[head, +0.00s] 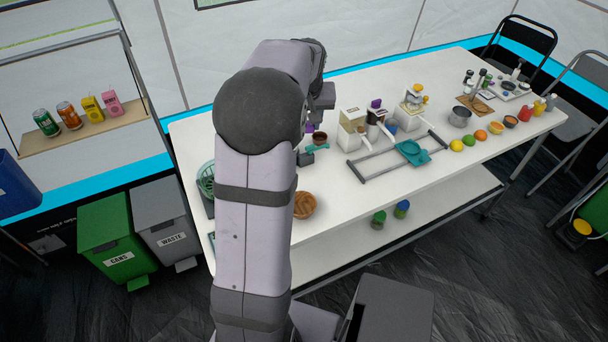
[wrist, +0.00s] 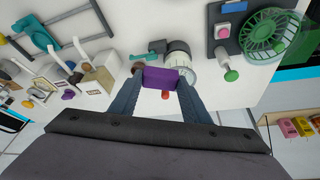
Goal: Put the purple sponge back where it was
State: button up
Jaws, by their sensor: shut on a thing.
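The purple sponge (wrist: 161,78) is held between the two fingers of my gripper (wrist: 161,82) in the wrist view. The fingers press on its two short ends, and it appears raised above the white table. In the head view my own arm hides most of the gripper, and only a small purple patch of the sponge (head: 309,128) shows beside the arm.
The white table (head: 345,215) has a clear front strip. A wooden bowl (head: 304,205) stands near its front edge. A grey frame with a teal pan (head: 410,152) and small machines (head: 352,125) stand to the right. A green basket (wrist: 270,35) and dark panel (wrist: 227,48) lie beyond my gripper.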

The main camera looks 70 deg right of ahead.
aim_at(304, 174)
notch_tip(304, 174, down, 18)
jog(key=shift+p, duration=0.75)
dwell(0.3)
jog(key=shift+f, duration=0.2)
jog(key=o, duration=1)
jog(key=shift+r, duration=0.15)
jog(key=shift+r, duration=0.2)
jog(key=b+v, duration=0.2)
jog(key=v, duration=0.9)
jog(key=shift+a+r, duration=0.2)
jog(key=shift+r, duration=0.15)
